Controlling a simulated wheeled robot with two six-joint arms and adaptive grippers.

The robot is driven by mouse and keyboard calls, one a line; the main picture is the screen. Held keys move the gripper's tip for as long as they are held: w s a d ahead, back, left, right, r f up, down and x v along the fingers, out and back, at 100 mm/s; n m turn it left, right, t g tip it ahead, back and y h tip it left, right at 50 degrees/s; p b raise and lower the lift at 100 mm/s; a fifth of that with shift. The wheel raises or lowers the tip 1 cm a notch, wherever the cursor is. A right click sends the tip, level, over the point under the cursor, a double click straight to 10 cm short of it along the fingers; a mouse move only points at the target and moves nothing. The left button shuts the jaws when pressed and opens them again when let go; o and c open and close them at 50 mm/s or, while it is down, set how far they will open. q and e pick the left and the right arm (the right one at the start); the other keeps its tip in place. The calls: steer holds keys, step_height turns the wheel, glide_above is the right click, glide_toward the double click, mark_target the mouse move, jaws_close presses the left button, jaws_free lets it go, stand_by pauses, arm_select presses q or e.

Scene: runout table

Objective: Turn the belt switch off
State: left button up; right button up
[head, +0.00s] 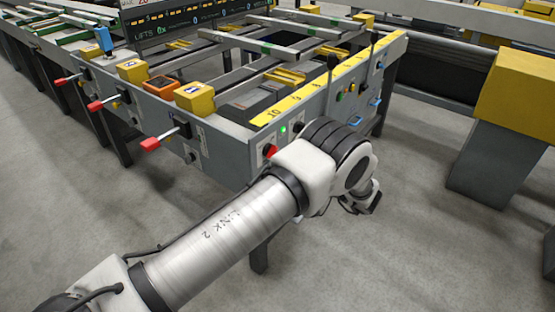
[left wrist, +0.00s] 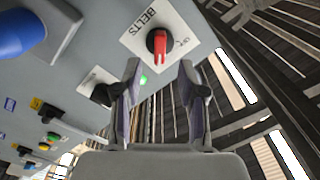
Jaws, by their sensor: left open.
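The belt switch (left wrist: 160,46) is a red handle on a black round base, on a white plate (left wrist: 134,40) marked BELTS with a smaller label at its right. In the left wrist view it lies just beyond my fingertips, between their lines. In the head view its red handle (head: 270,151) shows on the grey end panel, partly behind my left arm. My left gripper (left wrist: 158,66) is open and empty, with no contact visible. In the head view this gripper (head: 364,204) is small, in front of the panel and partly hidden by its own wrist. My right gripper is not in view.
A green lamp (left wrist: 144,80) and a black knob (left wrist: 106,95) sit beside the switch. A blue handle (left wrist: 20,34) sticks out from the panel. Several red-tipped levers (head: 150,144) project from the table's left side. The floor in front is clear.

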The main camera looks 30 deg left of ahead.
mark_target(276, 154)
arm_select(q)
steer(key=a, duration=0.6)
steer(key=shift+w, duration=0.25)
jaws_close()
steer(key=shift+n, duration=0.3)
steer(key=shift+n+b, duration=1.95)
steer(key=shift+n, duration=6.65)
